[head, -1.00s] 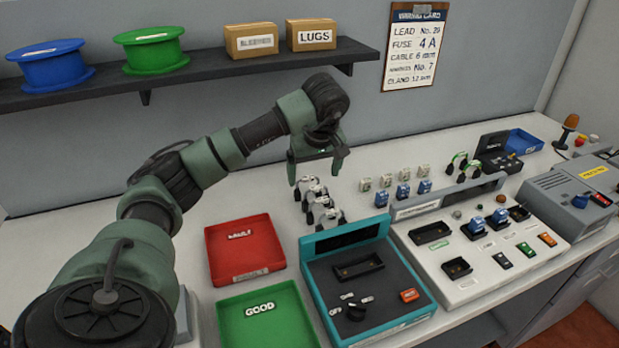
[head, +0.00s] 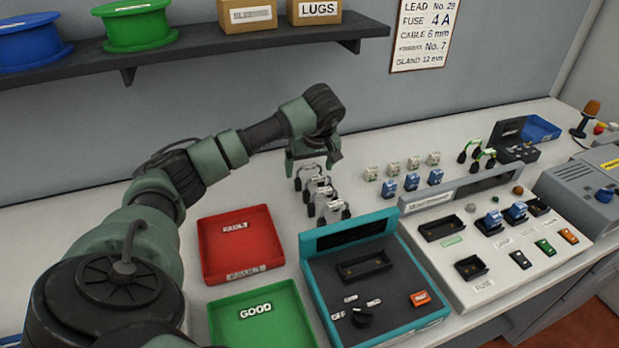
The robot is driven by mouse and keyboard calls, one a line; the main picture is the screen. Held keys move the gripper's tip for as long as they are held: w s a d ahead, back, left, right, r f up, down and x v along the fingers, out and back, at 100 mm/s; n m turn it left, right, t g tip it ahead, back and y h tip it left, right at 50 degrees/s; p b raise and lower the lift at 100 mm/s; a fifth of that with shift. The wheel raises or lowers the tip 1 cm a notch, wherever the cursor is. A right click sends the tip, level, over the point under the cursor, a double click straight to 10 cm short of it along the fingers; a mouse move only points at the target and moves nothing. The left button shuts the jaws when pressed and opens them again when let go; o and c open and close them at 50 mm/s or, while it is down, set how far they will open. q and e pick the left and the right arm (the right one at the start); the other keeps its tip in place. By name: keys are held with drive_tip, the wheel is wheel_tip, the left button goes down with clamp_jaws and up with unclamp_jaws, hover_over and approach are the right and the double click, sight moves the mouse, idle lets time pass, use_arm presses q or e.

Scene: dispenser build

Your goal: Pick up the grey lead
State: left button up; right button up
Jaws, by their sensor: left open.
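Several grey leads, small arches with dark ends and pale labels, stand in a row on the bench; the nearest lead (head: 332,209) and the farthest lead (head: 311,174) both show. My left gripper (head: 313,163) is open, fingers pointing down, at the far end of the row. Its fingers lie to either side of the farthest lead in the picture, and I cannot tell whether they touch it. Nothing shows held in it. My right gripper is out of view.
A red FAULT tray (head: 203,250) and a green GOOD tray (head: 225,335) lie left of the teal tester (head: 310,270). The white wiring panel (head: 455,285) stands right of it. Small white and blue parts (head: 411,181) stand behind the panel. A shelf (head: 200,55) runs above.

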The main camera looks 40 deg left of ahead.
use_arm(q)
drive_tip(key=shift+a+f, duration=0.15)
drive_tip(key=shift+f, duration=0.2)
drive_tip(key=c, duration=1.5)
